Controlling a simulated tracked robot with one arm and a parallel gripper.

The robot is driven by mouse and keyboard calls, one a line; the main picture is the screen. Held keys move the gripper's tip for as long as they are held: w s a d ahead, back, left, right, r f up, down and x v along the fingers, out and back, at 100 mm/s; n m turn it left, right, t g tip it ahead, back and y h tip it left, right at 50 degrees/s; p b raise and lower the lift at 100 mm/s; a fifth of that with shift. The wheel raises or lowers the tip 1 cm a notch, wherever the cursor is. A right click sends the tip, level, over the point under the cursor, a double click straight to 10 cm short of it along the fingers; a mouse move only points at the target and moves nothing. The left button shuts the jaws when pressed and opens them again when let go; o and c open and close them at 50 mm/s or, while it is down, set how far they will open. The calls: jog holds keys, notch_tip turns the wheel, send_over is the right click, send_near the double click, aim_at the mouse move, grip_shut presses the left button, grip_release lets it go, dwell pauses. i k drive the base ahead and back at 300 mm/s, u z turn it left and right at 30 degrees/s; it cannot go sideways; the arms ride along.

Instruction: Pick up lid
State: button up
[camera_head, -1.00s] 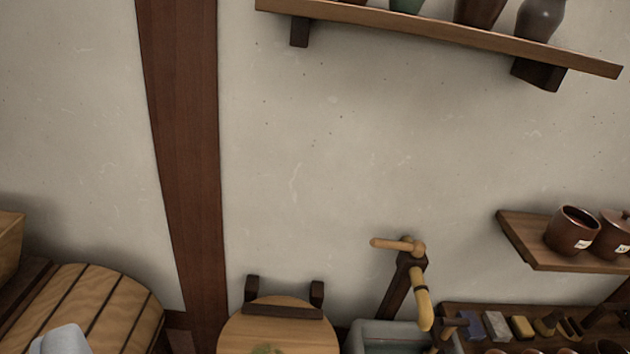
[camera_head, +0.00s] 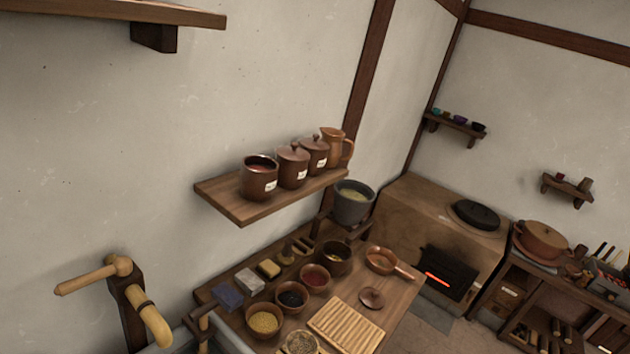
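A small round brown lid (camera_head: 372,298) with a knob lies on the wooden table (camera_head: 405,290), right of the ribbed board. On the wall shelf, a brown jar (camera_head: 258,178) stands open at the left end. Two similar jars beside it, a middle one (camera_head: 293,168) and a right one (camera_head: 314,154), have knobbed lids on. My gripper is not in the frame, so its state does not show.
Several bowls (camera_head: 264,320) and a ribbed board (camera_head: 346,326) crowd the table. A copper pan (camera_head: 382,262) sits behind the lid. The shelf (camera_head: 240,210) overhangs the table's back left. A wooden tap (camera_head: 130,290) stands at lower left; a stove (camera_head: 440,235) is beyond.

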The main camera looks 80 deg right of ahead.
aim_at(373, 299)
jog(key=z, duration=1.5)
